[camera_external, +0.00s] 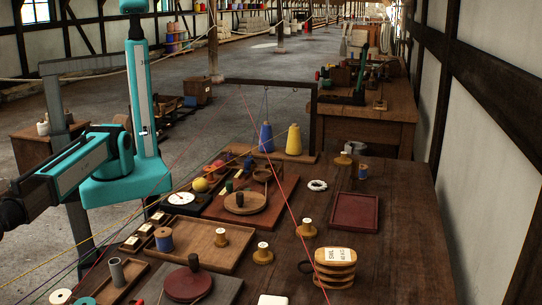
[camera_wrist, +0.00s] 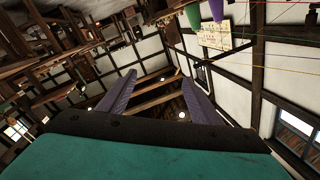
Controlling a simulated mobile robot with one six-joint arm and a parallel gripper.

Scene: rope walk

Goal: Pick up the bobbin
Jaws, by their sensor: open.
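Several bobbins stand on the table in the external view, and I cannot tell which one is meant. A wooden bobbin with a pale top (camera_external: 307,229) stands near the middle, and another one (camera_external: 263,254) is nearer the front. A third wooden bobbin (camera_external: 221,238) and a blue-wound bobbin (camera_external: 164,241) stand at the wooden tray (camera_external: 193,228). Another blue-wound one (camera_external: 363,172) is farther back. My gripper (camera_wrist: 159,78) shows in the wrist view, its two purple fingers apart with nothing between them. It faces walls and roof beams, away from the tabletop, and is outside the external view.
A dark frame (camera_external: 270,83) stands at the table's back with a blue cone (camera_external: 266,138) and a yellow cone (camera_external: 293,140). Stacked wooden pieces (camera_external: 335,268) stand front right. Thin coloured threads cross above the table. The table's right side is mostly clear.

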